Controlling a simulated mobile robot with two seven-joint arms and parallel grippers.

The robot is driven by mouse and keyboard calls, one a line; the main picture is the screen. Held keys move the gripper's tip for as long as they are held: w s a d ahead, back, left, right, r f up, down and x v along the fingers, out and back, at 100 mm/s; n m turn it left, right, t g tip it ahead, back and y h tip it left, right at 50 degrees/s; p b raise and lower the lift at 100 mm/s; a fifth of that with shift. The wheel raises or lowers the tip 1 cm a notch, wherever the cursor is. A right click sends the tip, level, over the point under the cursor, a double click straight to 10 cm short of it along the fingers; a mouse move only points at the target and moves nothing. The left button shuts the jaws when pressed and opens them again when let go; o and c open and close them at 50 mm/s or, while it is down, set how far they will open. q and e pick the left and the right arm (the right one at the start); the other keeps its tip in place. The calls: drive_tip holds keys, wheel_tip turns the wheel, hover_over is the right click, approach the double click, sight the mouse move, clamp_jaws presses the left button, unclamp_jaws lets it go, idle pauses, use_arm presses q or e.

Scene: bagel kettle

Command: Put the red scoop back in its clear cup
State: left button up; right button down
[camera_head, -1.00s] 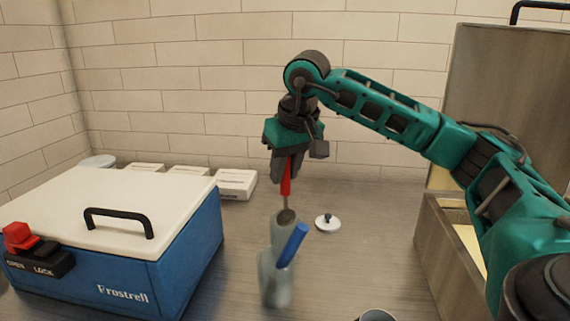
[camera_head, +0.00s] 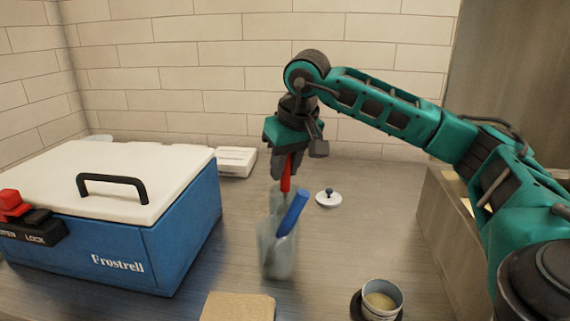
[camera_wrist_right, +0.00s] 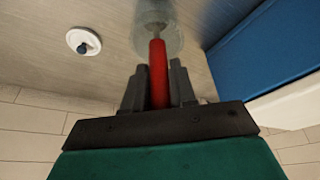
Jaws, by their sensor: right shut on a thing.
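My right gripper (camera_head: 284,177) is shut on the red scoop (camera_head: 286,175) by its handle, with the scoop hanging head down. A clear cup (camera_head: 275,206) stands directly below, partly hidden by the front cup. In the right wrist view, the red scoop (camera_wrist_right: 158,72) points into the outline of the clear cup (camera_wrist_right: 174,38), and its metal head appears within that outline. Whether it touches the bottom cannot be told. A second clear cup (camera_head: 278,262) in front holds a blue-handled scoop (camera_head: 293,212). My left gripper is out of view.
A blue cooler (camera_head: 170,235) with a white lid stands at left. A white lid with a dark knob (camera_head: 328,198) lies right of the cups. A small bowl (camera_head: 382,298) and a tan board (camera_head: 238,307) are in front. A bin wall (camera_head: 440,235) stands at right.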

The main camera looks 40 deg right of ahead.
drive_tip(key=c, duration=0.8)
unclamp_jaws()
drive_tip(key=p+v, duration=0.2)
drive_tip(key=v, duration=1.1)
drive_tip(key=shift+a+f, duration=0.1)
